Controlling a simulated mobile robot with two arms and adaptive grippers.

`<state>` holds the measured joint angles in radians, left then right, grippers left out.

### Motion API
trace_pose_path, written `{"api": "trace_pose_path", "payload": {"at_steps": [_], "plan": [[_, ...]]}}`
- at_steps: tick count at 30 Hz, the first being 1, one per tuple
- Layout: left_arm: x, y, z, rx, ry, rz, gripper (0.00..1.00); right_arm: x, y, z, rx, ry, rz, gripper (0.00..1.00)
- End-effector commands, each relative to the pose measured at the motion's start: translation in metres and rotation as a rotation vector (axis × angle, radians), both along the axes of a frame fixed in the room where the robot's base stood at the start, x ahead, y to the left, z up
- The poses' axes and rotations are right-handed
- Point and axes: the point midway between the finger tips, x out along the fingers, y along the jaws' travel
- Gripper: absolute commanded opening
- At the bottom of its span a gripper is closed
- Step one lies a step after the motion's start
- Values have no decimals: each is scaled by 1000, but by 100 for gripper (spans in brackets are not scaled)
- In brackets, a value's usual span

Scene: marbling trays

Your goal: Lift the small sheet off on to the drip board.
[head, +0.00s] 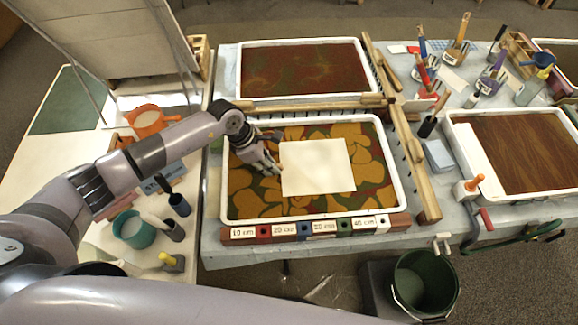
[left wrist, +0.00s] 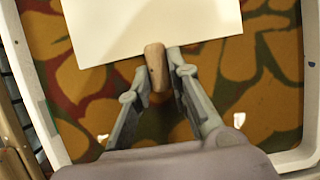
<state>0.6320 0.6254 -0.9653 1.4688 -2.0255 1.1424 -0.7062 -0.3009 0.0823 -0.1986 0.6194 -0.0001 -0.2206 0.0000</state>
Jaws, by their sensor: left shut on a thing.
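The small white sheet (head: 318,167) lies on the orange, green and red marbled surface in the front middle tray (head: 398,170). My left gripper (head: 274,167) is over the tray at the sheet's left edge. In the left wrist view, its two fingers (left wrist: 158,75) are shut on a small wooden clip or tab (left wrist: 155,60), which overlaps the edge of the sheet (left wrist: 140,25). I cannot tell whether the sheet is raised at all. A pale tilted board (head: 110,40) at the upper left may be the drip board. My right gripper is not in view.
A wooden rail (head: 310,106) runs behind the tray, and another (head: 405,140) along its right. A block with size labels (head: 310,228) lies in front. A green bucket (head: 425,280) stands below.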

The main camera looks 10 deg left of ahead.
Motion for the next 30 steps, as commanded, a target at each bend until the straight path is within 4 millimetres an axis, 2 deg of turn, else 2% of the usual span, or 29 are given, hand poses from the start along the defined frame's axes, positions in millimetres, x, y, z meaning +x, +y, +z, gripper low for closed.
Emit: {"api": "trace_pose_path", "payload": {"at_steps": [7, 11, 14, 24, 30], "plan": [[0, 0, 2, 0, -1, 0, 4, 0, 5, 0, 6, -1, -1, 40], [1, 0, 13, -1, -4, -1, 4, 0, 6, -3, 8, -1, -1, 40], [2, 1, 32, 1, -7, -1, 4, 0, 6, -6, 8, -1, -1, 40], [2, 0, 128, 0, -8, -2, 4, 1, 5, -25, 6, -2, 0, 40], [1, 0, 172, 2, -6, -1, 4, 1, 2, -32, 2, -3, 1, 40]]}}
